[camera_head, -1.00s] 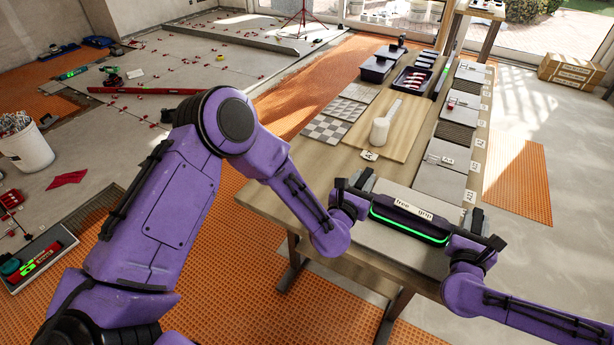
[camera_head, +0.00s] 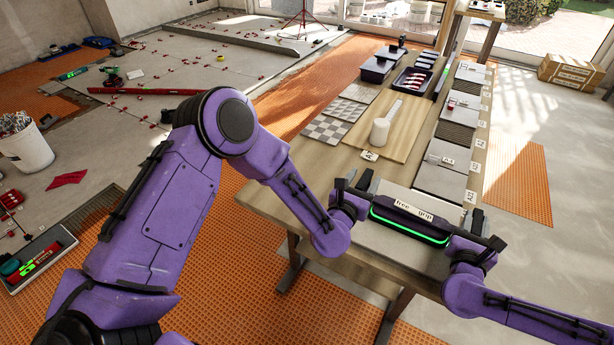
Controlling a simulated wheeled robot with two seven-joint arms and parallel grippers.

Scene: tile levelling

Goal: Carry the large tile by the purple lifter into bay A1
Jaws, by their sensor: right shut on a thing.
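The lifter (camera_head: 410,222) is a dark bar with a glowing green strip and a label that seems to read "free grip". It lies across a large grey tile (camera_head: 385,245) at the near end of the table; I cannot tell whether the tile touches the table. My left gripper (camera_head: 352,200) is at the lifter's left end, its fingers mostly hidden. My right gripper (camera_head: 485,245) is shut on the lifter's right end. A row of bays with grey tiles (camera_head: 438,184) runs along the table's right edge; the small bay labels (camera_head: 470,196) are hard to read.
On the wooden table (camera_head: 270,205) are a board (camera_head: 400,140) with a white cylindrical tool (camera_head: 380,131), patterned sample tiles (camera_head: 325,130), and dark trays (camera_head: 412,80) farther back. A bucket (camera_head: 25,145) and an open toolbox (camera_head: 38,258) stand on the floor at left.

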